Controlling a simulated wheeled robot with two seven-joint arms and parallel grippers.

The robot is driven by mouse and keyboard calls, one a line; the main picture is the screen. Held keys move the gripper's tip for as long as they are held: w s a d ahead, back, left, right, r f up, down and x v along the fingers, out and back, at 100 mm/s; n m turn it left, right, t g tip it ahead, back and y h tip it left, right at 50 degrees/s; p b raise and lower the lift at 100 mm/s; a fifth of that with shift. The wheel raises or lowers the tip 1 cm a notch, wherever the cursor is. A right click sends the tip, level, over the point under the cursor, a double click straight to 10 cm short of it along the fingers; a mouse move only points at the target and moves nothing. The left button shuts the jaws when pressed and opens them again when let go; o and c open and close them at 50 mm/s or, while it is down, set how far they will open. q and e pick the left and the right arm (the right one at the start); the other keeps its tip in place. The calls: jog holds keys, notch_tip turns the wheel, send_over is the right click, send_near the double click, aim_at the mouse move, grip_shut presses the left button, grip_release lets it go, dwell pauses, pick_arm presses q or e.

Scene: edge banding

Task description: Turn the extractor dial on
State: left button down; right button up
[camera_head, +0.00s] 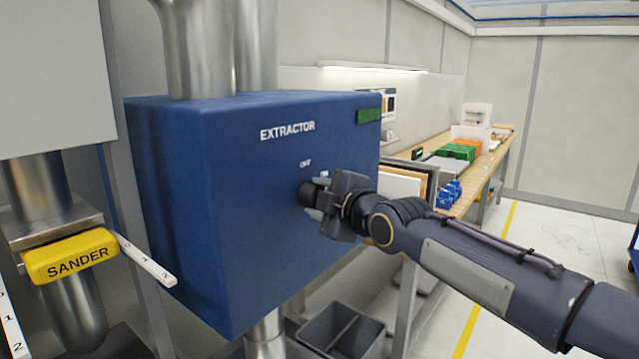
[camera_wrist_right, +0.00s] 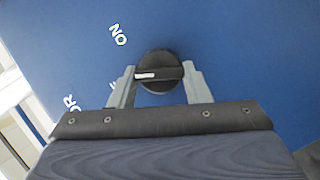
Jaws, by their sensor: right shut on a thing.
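The extractor is a blue box (camera_head: 235,190) with EXTRACTOR lettering and OFF and ON labels on its front. Its black round dial (camera_wrist_right: 160,72) has a raised grip bar with a white mark, which points left in the wrist view, towards the partly hidden label below ON. My right gripper (camera_head: 318,195) is at the dial, its two grey fingers shut on it, one on each side; the wrist view shows the right gripper (camera_wrist_right: 160,82) too. In the head view the gripper hides most of the dial. My left gripper is not in view.
A yellow SANDER tag (camera_head: 70,256) hangs at the left by metal ducts. A wooden workbench (camera_head: 470,188) with green and orange parts stands behind my right arm. A grey bin (camera_head: 342,332) stands below.

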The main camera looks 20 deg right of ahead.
jog(key=shift+d+m+g, duration=0.1)
jog(key=shift+m+g, duration=0.2)
jog(key=shift+m, duration=0.5)
jog(key=m+g+y, duration=0.1)
jog(key=m, duration=0.2)
jog(key=shift+w+r+g, duration=0.1)
jog(key=shift+r+g, duration=0.05)
jog(key=shift+g, duration=0.25)
jog(key=m, duration=0.1)
jog(key=m+g+y, duration=0.1)
jog(key=shift+w+d+m, duration=0.1)
jog(key=shift+d+m, duration=0.05)
jog(key=shift+m, duration=0.15)
jog(key=shift+m+g+y, duration=0.6)
jog(key=shift+m, duration=0.5)
jog(key=o, duration=1)
jog(key=shift+d, duration=0.1)
jog(key=shift+r, duration=0.1)
jog(key=v, duration=0.7)
jog(key=shift+s+d+b, duration=0.2)
jog(key=shift+d+b, duration=0.15)
jog(key=shift+b, duration=0.1)
